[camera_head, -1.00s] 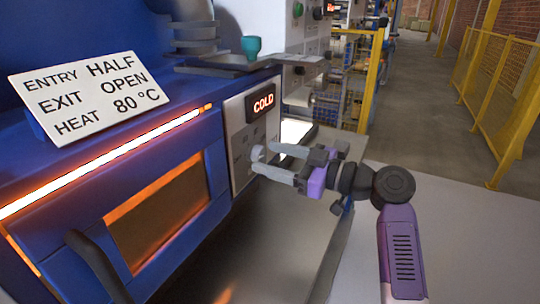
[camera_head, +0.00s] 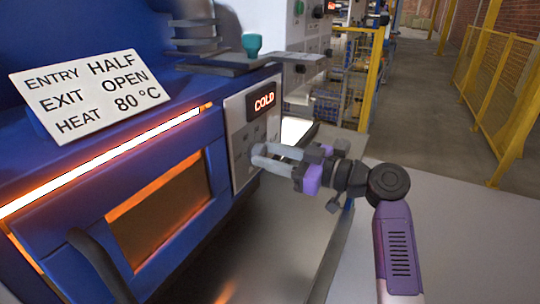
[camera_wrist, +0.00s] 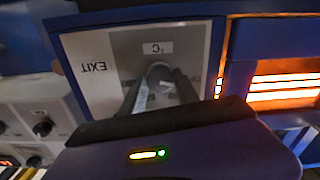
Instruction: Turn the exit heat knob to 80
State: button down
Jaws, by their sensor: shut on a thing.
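The exit heat knob (camera_wrist: 160,76) is a grey round knob below a °C label on a pale control panel (camera_head: 238,150) marked EXIT in the wrist view. My gripper (camera_head: 258,155) is shut on the knob, with one finger on each side of it. In the wrist view my gripper (camera_wrist: 160,88) partly covers the scale marks around the knob, so the set value is not readable. The display (camera_head: 263,101) above the knob reads COLD. A sign (camera_head: 90,92) on the blue machine reads ENTRY HALF, EXIT OPEN, HEAT 80 °C.
The blue machine has a glowing orange slot (camera_head: 105,162) and window (camera_head: 160,210), with a dark handle (camera_head: 98,265) at its front. A teal-topped item (camera_head: 252,45) stands behind the panel. Another panel with dark knobs (camera_wrist: 42,128) shows at left in the wrist view. Open floor lies right.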

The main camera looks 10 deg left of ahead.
jog(key=m, duration=0.5)
jog(key=shift+p, duration=0.3)
jog(key=m+p, duration=0.2)
jog(key=m, duration=0.2)
jog(key=shift+r+m, duration=0.15)
jog(key=shift+m, duration=0.25)
jog(key=m+p, duration=0.3)
jog(key=m, duration=0.2)
jog(key=shift+m+p, duration=1.7)
jog(key=shift+m, duration=0.6)
jog(key=shift+f, duration=0.2)
jog(key=c, duration=0.9)
grip_release()
